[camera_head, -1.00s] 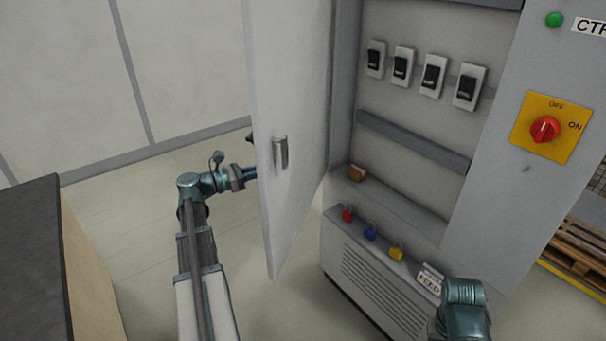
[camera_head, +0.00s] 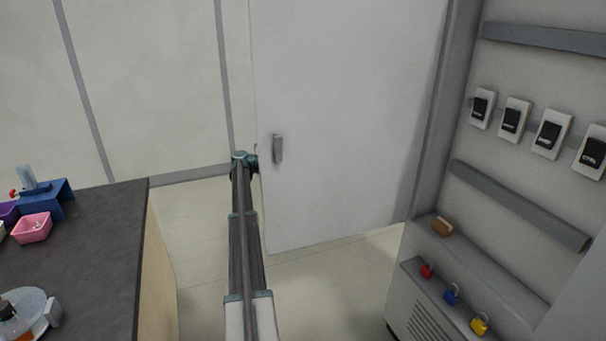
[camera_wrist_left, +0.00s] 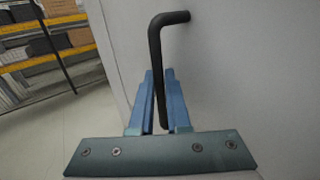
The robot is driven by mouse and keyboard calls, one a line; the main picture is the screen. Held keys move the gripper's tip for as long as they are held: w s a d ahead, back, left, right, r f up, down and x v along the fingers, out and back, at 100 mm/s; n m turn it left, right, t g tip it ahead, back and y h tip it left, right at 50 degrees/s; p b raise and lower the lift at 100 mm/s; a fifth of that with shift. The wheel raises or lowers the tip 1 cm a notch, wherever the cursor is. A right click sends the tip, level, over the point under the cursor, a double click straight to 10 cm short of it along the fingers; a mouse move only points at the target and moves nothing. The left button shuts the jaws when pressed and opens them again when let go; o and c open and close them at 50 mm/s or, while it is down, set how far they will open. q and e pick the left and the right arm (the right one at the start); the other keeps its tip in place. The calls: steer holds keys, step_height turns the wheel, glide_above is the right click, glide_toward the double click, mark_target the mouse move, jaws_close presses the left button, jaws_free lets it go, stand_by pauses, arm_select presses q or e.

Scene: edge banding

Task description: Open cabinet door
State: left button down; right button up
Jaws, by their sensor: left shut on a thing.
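The cabinet door (camera_head: 345,110) is a pale panel standing wide open, with a grey latch piece (camera_head: 278,149) on the face toward me. My left arm reaches to the door's free edge; its gripper is hidden behind the panel in the head view. In the left wrist view, a black bent door handle (camera_wrist_left: 156,48) stands out from the door's other face (camera_wrist_left: 235,80). My left gripper (camera_wrist_left: 159,72) has its blue fingers on either side of the handle's bar and is shut on it. My right gripper is not in view.
The open cabinet (camera_head: 515,185) shows several black switches and, on a lower ledge, red, blue and yellow padlocks (camera_head: 452,294). A dark-topped bench (camera_head: 95,245) stands at left, with a pink bin (camera_head: 32,228) on it. Floor between bench and cabinet is clear.

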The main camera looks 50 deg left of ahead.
arm_select(q)
steer(key=shift+w+a, duration=0.25)
steer(key=shift+w, duration=0.1)
steer(key=c, duration=0.9)
jaws_free()
steer(key=shift+w+d, duration=0.1)
steer(key=shift+w, duration=0.05)
